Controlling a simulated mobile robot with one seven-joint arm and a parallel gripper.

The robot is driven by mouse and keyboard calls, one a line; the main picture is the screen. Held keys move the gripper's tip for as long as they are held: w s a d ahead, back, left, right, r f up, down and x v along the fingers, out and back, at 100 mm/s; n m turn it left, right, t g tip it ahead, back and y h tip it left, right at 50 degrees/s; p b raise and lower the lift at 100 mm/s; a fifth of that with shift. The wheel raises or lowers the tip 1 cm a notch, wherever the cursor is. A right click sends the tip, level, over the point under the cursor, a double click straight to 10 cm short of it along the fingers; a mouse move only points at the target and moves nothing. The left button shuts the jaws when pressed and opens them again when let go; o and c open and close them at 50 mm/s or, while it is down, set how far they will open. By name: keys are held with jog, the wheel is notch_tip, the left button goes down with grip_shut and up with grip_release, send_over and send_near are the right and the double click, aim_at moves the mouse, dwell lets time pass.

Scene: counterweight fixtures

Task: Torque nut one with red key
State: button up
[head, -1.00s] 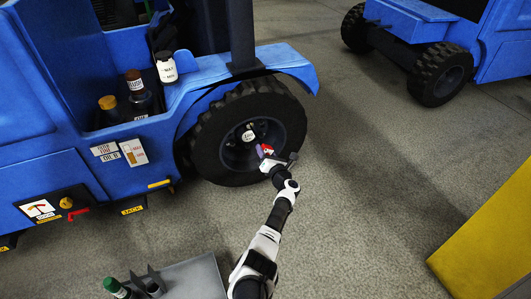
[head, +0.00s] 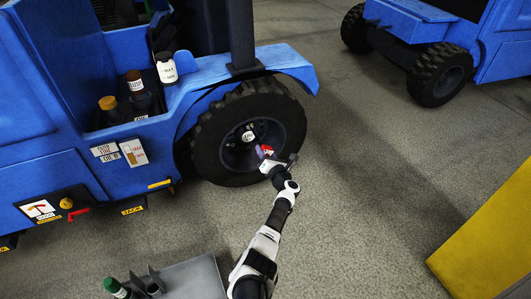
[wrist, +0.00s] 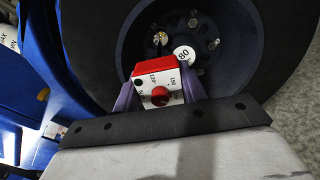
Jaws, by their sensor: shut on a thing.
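My gripper (head: 264,155) is in front of the lower part of the forklift's front wheel (head: 203,160). It is shut on the red key (wrist: 153,71), a red and white block with a red round knob and printed numbers on its near face. The key sits between the two purple fingers in the wrist view; its far side is hidden. Several wheel nuts ring the white hub disc (wrist: 184,55) marked 80. A brass-coloured nut (wrist: 160,39) is above the key, and another nut (wrist: 213,44) is at the right. I cannot tell which is nut one, or whether the key touches a nut.
The blue forklift body (head: 60,100) rises at the left, with bottles (head: 140,100) on its ledge. A grey tray (head: 195,280) is at the bottom. A yellow block (head: 490,240) is at the lower right. The floor right of the wheel is clear.

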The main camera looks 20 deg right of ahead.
jog(key=shift+w+b, duration=1.65)
jog(key=shift+w, duration=0.2)
dwell(1.0)
jog(key=shift+r, duration=0.1)
jog(key=shift+r+m+p, duration=0.15)
jog(key=shift+m+p, duration=1.2)
jog(key=shift+m, duration=0.55)
jog(key=m, duration=0.3)
jog(key=shift+f+p, duration=0.2)
jog(key=shift+p, duration=0.2)
jog(key=m, duration=0.5)
jog(key=shift+p, duration=0.4)
